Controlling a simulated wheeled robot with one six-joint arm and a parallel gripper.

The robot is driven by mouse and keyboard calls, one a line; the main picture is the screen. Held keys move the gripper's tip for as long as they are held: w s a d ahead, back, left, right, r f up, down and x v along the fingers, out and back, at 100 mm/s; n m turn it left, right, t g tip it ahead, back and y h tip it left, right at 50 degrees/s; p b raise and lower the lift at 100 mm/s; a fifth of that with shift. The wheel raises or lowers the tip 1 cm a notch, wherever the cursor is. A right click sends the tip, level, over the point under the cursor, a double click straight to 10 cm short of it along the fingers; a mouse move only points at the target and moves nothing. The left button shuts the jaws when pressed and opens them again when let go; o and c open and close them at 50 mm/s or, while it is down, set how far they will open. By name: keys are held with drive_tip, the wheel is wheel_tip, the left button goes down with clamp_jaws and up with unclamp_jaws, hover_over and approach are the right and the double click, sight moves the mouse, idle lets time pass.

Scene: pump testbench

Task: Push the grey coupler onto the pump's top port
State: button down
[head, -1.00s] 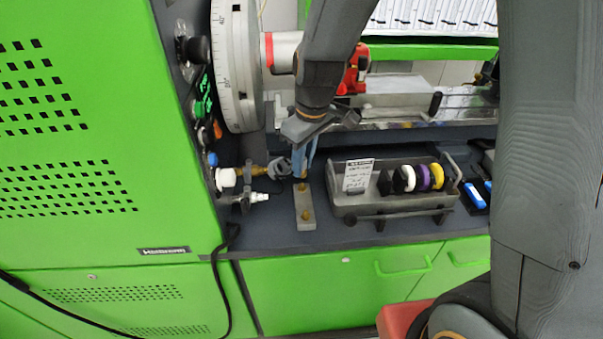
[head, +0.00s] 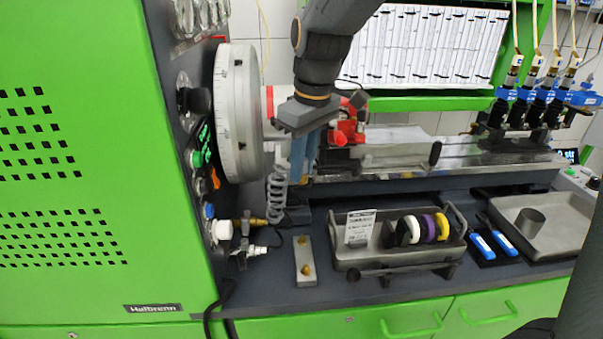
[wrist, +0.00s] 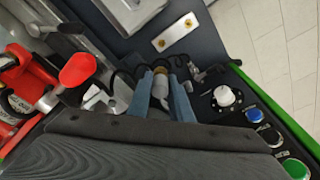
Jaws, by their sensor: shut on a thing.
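My gripper (head: 301,178) has blue fingers pointing down, shut on the grey coupler. It hangs in the air above the bench, in front of the pump's side. In the wrist view the coupler (wrist: 160,88) sits between the fingers, with a brass-coloured end. In the head view the fingers mostly hide it. A grey coiled hose (head: 277,190) hangs just left of the fingers. The red pump (head: 348,128) is behind and right of my gripper, partly hidden by my arm; red parts (wrist: 22,85) also show at the wrist view's left. I cannot make out its top port.
A metal block (head: 305,262) with two brass studs lies on the bench below. A grey tray (head: 390,255) with coloured rings stands right of it.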

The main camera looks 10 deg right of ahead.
drive_tip(key=shift+r, duration=0.1)
wheel_tip(320, 180, up, 21)
drive_tip(key=p, duration=1.5)
drive_tip(key=d, duration=1.6)
drive_tip(key=w, duration=2)
drive_tip(key=shift+w+f, duration=0.2)
drive_tip(key=shift+w, duration=0.05)
drive_tip(key=shift+f, duration=0.1)
drive_tip(key=shift+f+b, duration=1.25)
drive_tip(key=shift+f, duration=1.75)
drive_tip(key=shift+f, duration=0.9)
